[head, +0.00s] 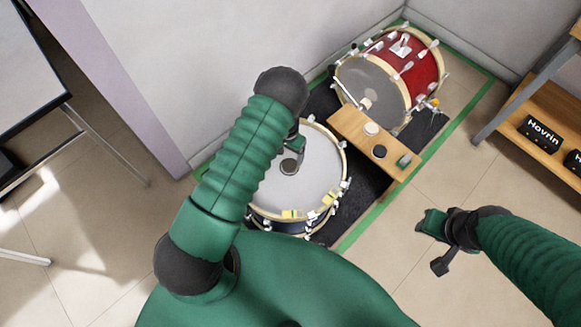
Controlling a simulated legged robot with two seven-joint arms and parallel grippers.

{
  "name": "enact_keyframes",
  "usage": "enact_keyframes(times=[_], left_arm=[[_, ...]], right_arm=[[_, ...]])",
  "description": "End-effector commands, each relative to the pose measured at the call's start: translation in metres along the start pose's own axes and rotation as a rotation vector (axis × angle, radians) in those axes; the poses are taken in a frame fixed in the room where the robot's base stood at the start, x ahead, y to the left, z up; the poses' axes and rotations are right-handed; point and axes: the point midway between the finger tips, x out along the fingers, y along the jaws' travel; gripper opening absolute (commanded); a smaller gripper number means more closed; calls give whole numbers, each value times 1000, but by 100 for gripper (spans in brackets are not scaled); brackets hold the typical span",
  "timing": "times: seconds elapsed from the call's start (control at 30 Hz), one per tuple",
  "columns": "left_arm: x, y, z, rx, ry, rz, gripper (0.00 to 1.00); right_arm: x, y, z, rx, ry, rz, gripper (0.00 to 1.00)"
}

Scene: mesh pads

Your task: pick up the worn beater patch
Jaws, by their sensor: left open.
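A small round patch with a dark rim (290,167), which looks like the worn beater patch, lies on the pale head of the drum (315,170) lying flat. My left gripper (294,150) is open just above the patch, close to its upper edge. My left arm hides part of the gripper, and I cannot tell whether the fingers touch the patch. My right gripper (434,243) is off to the right over bare floor, away from the drums; its jaw opening is unclear.
A red bass drum (410,65) stands behind. A wooden shelf (545,135) is at right. Floor at lower right is clear.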

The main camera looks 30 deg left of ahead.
Motion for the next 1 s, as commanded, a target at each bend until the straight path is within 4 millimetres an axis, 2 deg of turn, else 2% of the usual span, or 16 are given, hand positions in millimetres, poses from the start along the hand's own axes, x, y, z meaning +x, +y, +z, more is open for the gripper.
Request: enact_keyframes(times=[0.03, 0.23, 0.43, 0.53, 0.73, 1.0], left_arm=[[14, 2, 0, 4, -3, -4, 76], [34, 6, -1, 6, -4, -16, 76], [71, -1, 1, 5, -4, -12, 76], [78, -2, 2, 5, -3, -10, 76], [76, -1, 1, 5, -3, -12, 76], [76, 0, 1, 4, -3, -13, 41]], right_arm=[[7, 0, 2, -1, 0, 0, 36], [15, 0, 4, 1, 0, 0, 36], [34, 0, 8, 1, -1, 0, 36], [36, 0, 8, 1, -1, 0, 36], [34, 0, 8, 0, 0, 0, 36], [34, 0, 8, 1, 0, 0, 36]])
